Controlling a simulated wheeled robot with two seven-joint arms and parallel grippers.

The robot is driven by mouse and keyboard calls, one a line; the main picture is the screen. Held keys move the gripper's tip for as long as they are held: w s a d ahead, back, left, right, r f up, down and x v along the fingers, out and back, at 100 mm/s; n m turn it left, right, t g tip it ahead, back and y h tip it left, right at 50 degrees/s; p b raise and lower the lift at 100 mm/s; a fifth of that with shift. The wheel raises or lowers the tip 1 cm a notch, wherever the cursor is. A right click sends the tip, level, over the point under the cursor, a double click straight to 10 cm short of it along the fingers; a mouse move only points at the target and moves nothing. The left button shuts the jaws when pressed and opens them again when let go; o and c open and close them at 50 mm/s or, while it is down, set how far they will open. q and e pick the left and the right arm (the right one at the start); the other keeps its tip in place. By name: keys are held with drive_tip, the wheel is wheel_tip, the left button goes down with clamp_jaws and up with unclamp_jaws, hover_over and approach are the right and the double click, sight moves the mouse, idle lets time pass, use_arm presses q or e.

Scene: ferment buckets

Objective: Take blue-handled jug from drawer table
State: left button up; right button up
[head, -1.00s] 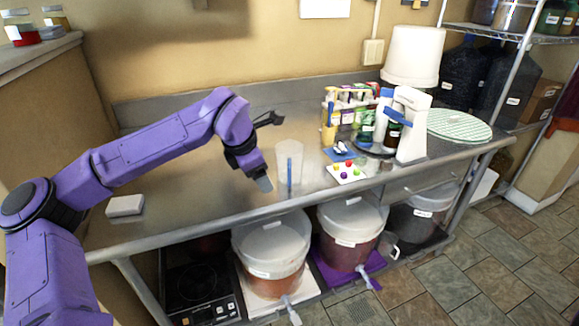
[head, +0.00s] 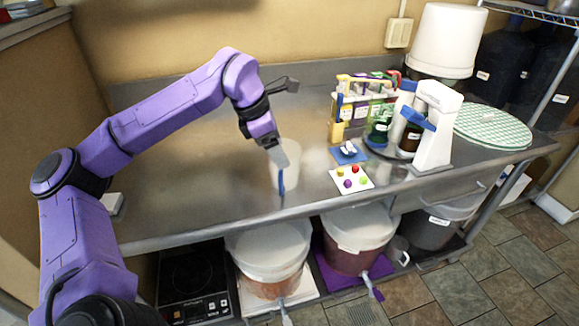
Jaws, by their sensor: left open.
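The blue-handled jug (head: 289,170) is a translucent whitish jug standing upright near the front edge of the steel table (head: 200,200). Its blue handle (head: 282,182) faces the front of the table. My left gripper (head: 279,153) is open and points down at the jug's upper left side. One finger overlaps the jug in the picture. I cannot tell whether it touches. My right gripper is not in view.
Right of the jug lie a white card with coloured dots (head: 351,179) and a blue mat (head: 348,153). Behind them stand a caddy of bottles (head: 362,105) and a white device (head: 437,125). Lidded buckets (head: 268,245) stand below. The table left of the jug is mostly clear.

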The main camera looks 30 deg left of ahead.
use_arm(q)
drive_tip(key=x, duration=0.4)
drive_tip(key=p+x, duration=0.1)
drive_tip(key=x, duration=0.2)
drive_tip(key=shift+s+f, duration=0.1)
drive_tip(key=shift+s, duration=0.25)
clamp_jaws()
